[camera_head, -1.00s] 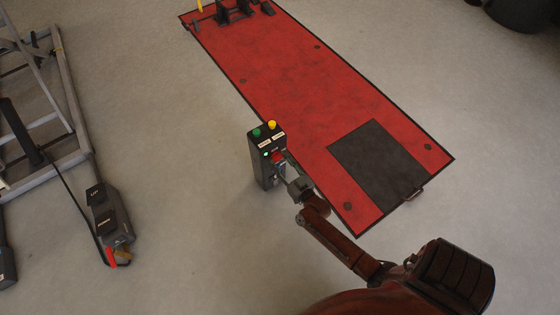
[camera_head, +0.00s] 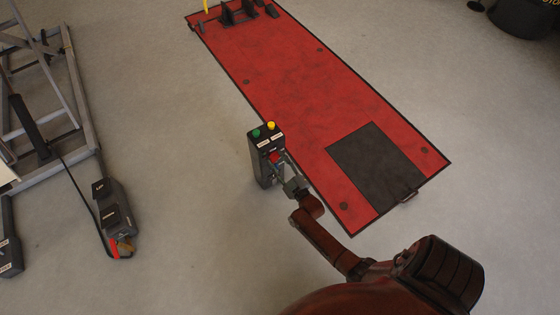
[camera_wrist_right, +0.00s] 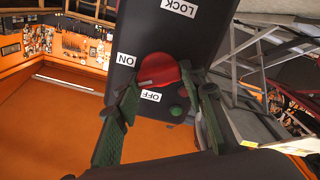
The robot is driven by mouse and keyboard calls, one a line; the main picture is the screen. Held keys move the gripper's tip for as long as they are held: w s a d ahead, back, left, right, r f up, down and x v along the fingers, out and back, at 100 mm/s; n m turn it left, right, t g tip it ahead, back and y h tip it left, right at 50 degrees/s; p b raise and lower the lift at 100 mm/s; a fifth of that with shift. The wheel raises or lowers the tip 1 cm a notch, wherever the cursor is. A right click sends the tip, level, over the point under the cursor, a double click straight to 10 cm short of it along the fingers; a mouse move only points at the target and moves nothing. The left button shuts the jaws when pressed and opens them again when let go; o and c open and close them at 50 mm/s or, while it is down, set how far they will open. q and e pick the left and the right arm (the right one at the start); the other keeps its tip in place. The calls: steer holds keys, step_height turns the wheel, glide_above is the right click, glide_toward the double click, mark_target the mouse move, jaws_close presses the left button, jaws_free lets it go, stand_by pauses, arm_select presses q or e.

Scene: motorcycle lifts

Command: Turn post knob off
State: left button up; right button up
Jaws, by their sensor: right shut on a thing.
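The dark control post (camera_head: 257,160) stands at the left edge of the red lift platform, with a green and a yellow button on top. Its red knob (camera_head: 275,157) is on the side facing me, partly covered by my right gripper (camera_head: 282,168). In the right wrist view the red knob (camera_wrist_right: 158,70) sits between the two fingers of my right gripper (camera_wrist_right: 160,85), which is shut on it. An ON label (camera_wrist_right: 126,60) and an OFF label (camera_wrist_right: 151,96) are beside the knob. I cannot tell the knob's exact setting.
The red lift platform (camera_head: 290,80) lies right of the post. A grey lift frame (camera_head: 62,75) and a dark pedal unit (camera_head: 113,215) with a cable are at the left. The floor (camera_head: 195,150) between them is clear.

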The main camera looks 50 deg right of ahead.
steer(key=n, duration=0.2)
steer(key=shift+a+f+n, duration=0.1)
steer(key=shift+n, duration=0.3)
steer(key=n, duration=0.2)
steer(key=shift+f+n, duration=0.1)
steer(key=shift+n, duration=0.3)
steer(key=n, duration=0.2)
steer(key=shift+f+n, duration=0.1)
steer(key=shift+n, duration=0.2)
steer(key=shift+n+b, duration=0.4)
steer(key=shift+n, duration=1.3)
steer(key=o, duration=1.2)
steer(key=shift+c, duration=0.2)
